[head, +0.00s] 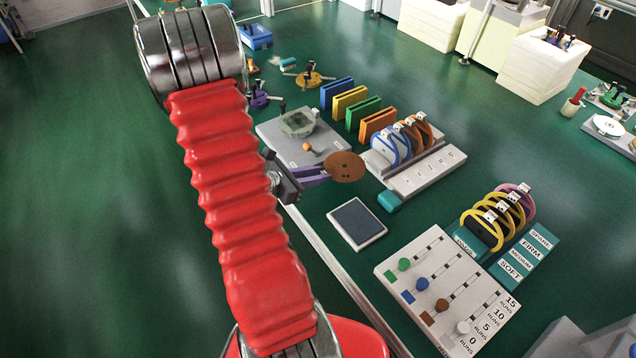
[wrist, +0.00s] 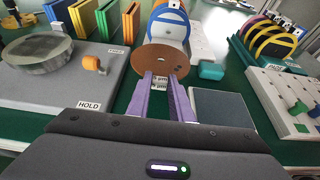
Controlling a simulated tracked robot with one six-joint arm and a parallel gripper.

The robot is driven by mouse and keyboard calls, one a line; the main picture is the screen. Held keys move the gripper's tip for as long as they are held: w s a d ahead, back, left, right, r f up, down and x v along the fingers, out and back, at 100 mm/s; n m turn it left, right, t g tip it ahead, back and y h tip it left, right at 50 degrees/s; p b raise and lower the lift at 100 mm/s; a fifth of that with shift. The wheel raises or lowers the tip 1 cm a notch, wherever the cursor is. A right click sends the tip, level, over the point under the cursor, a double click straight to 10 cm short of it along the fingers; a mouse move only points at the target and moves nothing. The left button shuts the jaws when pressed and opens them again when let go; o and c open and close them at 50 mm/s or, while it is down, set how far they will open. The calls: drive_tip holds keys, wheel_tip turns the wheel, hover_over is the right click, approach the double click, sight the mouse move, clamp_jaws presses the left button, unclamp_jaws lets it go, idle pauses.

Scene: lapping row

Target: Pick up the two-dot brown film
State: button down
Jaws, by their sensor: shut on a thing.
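The brown film (head: 345,166) is a round flat disc with small dark dots, held out at the end of my gripper (head: 326,173) in the head view. In the wrist view the brown film (wrist: 165,58) sits at the tips of my purple fingers (wrist: 162,82), which are shut on it. A small white label marked in µm shows between the fingers. The disc is clear above the green bench, in front of the film rack (head: 428,168), which holds blue-rimmed and brown discs with white tags.
A grey plate with a HOLD label and an orange knob (wrist: 95,64) is left of my gripper. A dark pad (head: 357,222) lies in front, and a slider board (head: 440,290) and yellow-ringed rack (head: 490,222) are to the right. Coloured upright folders (head: 350,100) stand behind.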

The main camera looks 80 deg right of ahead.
drive_tip(key=shift+r, duration=1.5)
